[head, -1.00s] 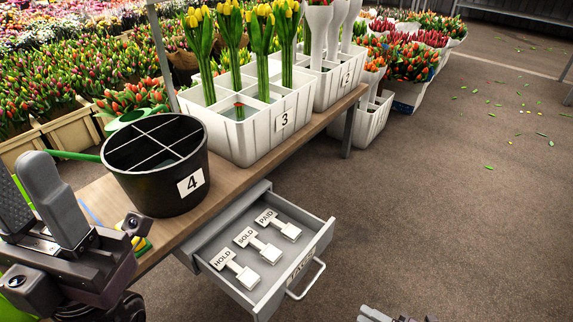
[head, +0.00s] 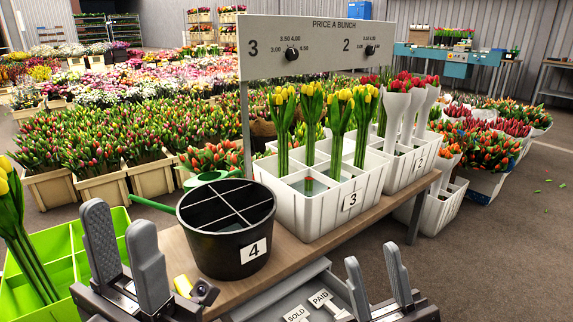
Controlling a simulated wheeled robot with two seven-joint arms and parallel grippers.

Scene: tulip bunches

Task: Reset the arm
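My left gripper (head: 127,262) is at the lower left, in front of the table and beside the black bucket; its two grey fingers stand apart with nothing between them. My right gripper (head: 376,288) is at the bottom, in front of the table edge beside the open drawer; its two fingers point up, apart and empty. Both arms are mostly below the picture.
The wooden table (head: 292,250) holds black bucket 4 (head: 212,262), white crate 3 (head: 318,222) with yellow tulips and crate 2 (head: 403,177). The drawer (head: 270,294) stands open with tags. A green crate (head: 40,287) is at left.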

